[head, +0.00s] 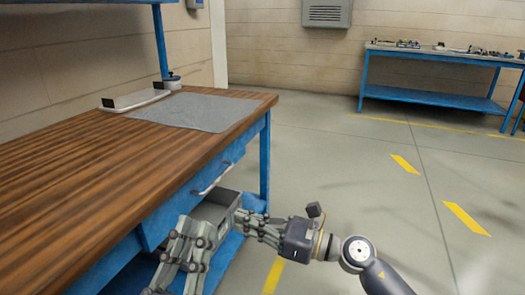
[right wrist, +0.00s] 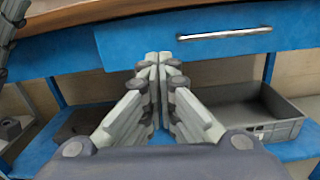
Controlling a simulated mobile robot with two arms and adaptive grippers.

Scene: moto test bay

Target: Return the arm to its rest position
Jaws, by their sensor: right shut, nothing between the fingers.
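My right gripper (head: 240,220) reaches in from the lower right, in front of the workbench's blue drawer side. In the right wrist view its fingertips (right wrist: 158,60) meet, shut with nothing between them. My left gripper (head: 196,228) is at the bottom of the head view, left of the right one, its fingertips apart and empty. Part of it shows at the upper left edge of the right wrist view. The workbench (head: 90,170) has a wooden top and a blue frame. Its drawer handle (right wrist: 225,33) is close beyond the right gripper.
A grey bin (right wrist: 245,115) sits on the blue lower shelf, partly behind my right gripper. A grey mat (head: 200,112) and a white tray (head: 135,100) lie on the benchtop. Open floor (head: 340,160) extends right. Another blue bench (head: 435,92) stands at the back wall.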

